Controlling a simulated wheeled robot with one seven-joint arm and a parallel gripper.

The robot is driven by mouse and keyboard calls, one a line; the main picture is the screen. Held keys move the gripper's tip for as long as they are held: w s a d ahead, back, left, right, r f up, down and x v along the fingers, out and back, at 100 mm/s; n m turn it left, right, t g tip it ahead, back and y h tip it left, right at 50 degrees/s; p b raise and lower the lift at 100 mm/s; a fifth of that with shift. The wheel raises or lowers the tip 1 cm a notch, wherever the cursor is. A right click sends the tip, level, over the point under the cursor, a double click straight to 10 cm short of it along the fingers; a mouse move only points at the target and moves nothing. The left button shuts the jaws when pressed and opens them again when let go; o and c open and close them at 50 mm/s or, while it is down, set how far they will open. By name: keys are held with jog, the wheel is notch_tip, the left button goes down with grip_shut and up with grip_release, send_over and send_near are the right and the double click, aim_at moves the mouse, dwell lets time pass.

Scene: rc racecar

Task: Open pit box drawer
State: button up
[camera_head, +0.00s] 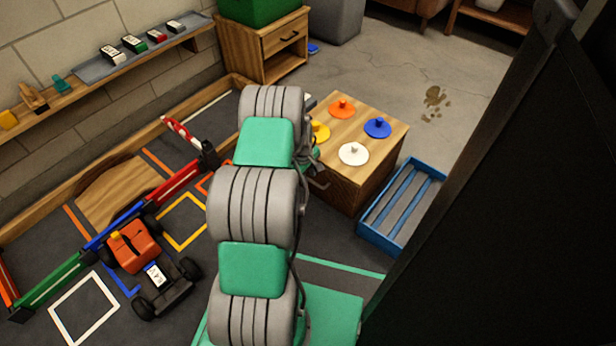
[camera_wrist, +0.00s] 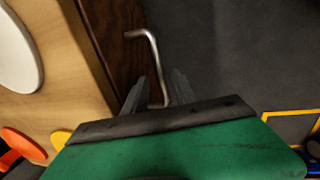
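The pit box (camera_head: 345,185) is a wooden box with a dark brown front, right of my arm in the head view. In the wrist view its dark front (camera_wrist: 122,50) fills the upper middle, with a bent metal handle (camera_wrist: 155,60) standing out from it. My gripper (camera_wrist: 160,90) is open, its two dark fingers apart, and the near end of the handle lies between them. I cannot tell whether either finger touches the handle. The drawer's edges are not clear. In the head view my arm hides most of the gripper and the handle.
Orange (camera_head: 341,108), blue (camera_head: 377,127), white (camera_head: 353,153) and yellow (camera_head: 320,131) knobbed discs sit on the box top. A blue tray (camera_head: 372,236) lies to its right. A racecar (camera_head: 150,262) stands left of my arm. A wooden cabinet (camera_head: 240,55) stands behind.

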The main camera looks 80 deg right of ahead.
jog(key=shift+c, duration=0.5)
grip_shut()
dwell(0.8)
